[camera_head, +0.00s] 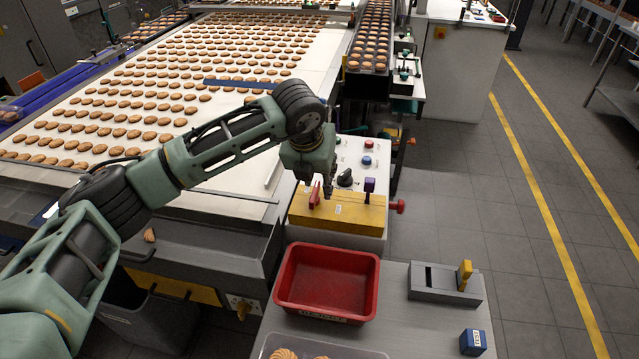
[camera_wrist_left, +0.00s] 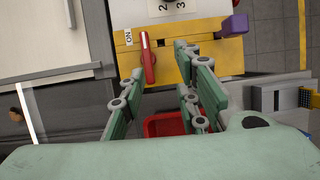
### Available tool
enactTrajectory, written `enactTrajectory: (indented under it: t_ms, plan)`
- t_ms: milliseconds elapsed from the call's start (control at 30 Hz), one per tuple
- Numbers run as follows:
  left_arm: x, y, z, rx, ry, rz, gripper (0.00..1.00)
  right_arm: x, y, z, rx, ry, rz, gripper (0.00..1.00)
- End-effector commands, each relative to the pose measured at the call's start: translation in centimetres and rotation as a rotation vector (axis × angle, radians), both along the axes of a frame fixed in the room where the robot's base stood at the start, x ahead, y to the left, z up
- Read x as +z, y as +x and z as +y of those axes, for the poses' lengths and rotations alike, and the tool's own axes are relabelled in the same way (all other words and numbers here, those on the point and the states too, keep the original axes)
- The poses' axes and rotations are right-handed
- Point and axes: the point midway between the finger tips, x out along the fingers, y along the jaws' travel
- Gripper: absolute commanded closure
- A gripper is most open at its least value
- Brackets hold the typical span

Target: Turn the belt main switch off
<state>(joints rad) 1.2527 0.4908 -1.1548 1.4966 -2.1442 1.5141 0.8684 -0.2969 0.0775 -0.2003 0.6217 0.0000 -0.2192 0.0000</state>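The main switch looks to be the red handle (camera_head: 315,195) on the yellow panel (camera_head: 345,217) at the front of the belt machine. In the left wrist view the red handle (camera_wrist_left: 148,60) lies upright in the picture, beside an "ON" label (camera_wrist_left: 128,38) to its left. My left gripper (camera_head: 318,180) is over the yellow panel, pointing down at the handle. In the left wrist view its fingers (camera_wrist_left: 167,75) are apart, with the handle showing between their tips. Nothing is gripped, and contact with the handle cannot be told. My right gripper is not in view.
A purple lever (camera_head: 369,187) stands right of the handle. Behind is a white panel with a black knob (camera_head: 345,178) and red and blue buttons. A red bin (camera_head: 327,312) stands in front. The belt (camera_head: 165,190) with rows of biscuits is at left. Grey floor is clear at right.

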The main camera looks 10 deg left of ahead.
Motion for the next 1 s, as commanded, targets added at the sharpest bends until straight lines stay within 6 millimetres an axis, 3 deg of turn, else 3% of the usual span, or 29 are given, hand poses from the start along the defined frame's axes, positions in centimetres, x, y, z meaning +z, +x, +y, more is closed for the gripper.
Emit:
enactTrajectory:
  t_ms: [67, 167, 600, 967, 1000]
  plan:
    - [0.4, 0.5, 1.3, 0.028, 0.039, -0.006, 0.70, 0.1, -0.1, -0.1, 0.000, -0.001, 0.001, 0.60]
    - [-0.2, 0.8, 1.8, 0.038, 0.054, -0.003, 0.70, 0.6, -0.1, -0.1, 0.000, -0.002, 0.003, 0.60]
    - [-5.9, 3.1, 1.6, 0.034, 0.049, -0.004, 0.70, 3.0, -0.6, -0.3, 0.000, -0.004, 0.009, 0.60]
    - [-6.7, 3.4, 1.6, 0.033, 0.048, -0.006, 0.70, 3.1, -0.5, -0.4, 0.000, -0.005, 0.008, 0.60]
    - [-6.7, 3.4, 1.6, 0.033, 0.048, -0.006, 0.74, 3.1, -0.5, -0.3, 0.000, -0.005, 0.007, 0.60]
